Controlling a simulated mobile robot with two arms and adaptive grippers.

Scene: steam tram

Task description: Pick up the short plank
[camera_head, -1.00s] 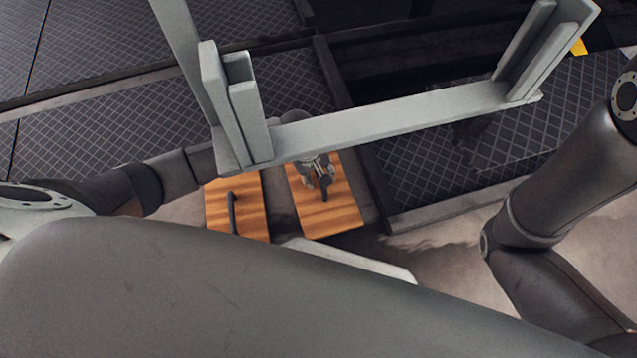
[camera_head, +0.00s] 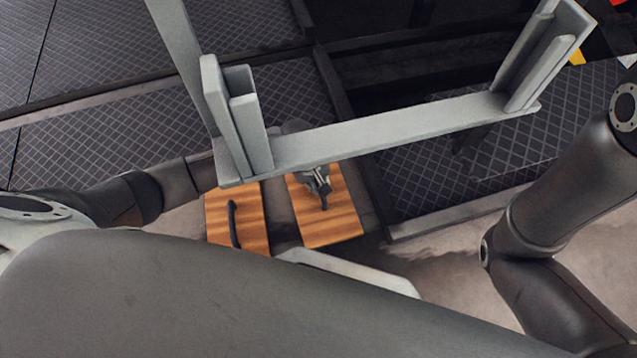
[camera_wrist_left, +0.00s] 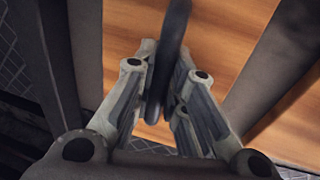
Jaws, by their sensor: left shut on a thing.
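Two wooden planks with dark handles lie side by side low in the head view, both partly hidden by a grey frame. My left gripper (camera_head: 321,187) is shut on the dark handle of the right-hand one, which I take for the short plank (camera_head: 334,228). The handle (camera_wrist_left: 168,60) stands between the two fingers in the left wrist view, with the plank's orange grain (camera_wrist_left: 225,45) behind it. I cannot tell whether this plank is clear of what lies under it. My right gripper is not in view.
The other plank (camera_head: 251,205) with its own handle lies just to the left. A grey metal frame (camera_head: 390,127) with upright slotted ends crosses above the planks. Dark tread-plate flooring (camera_head: 420,185) lies right of the planks, and pale floor shows at lower right.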

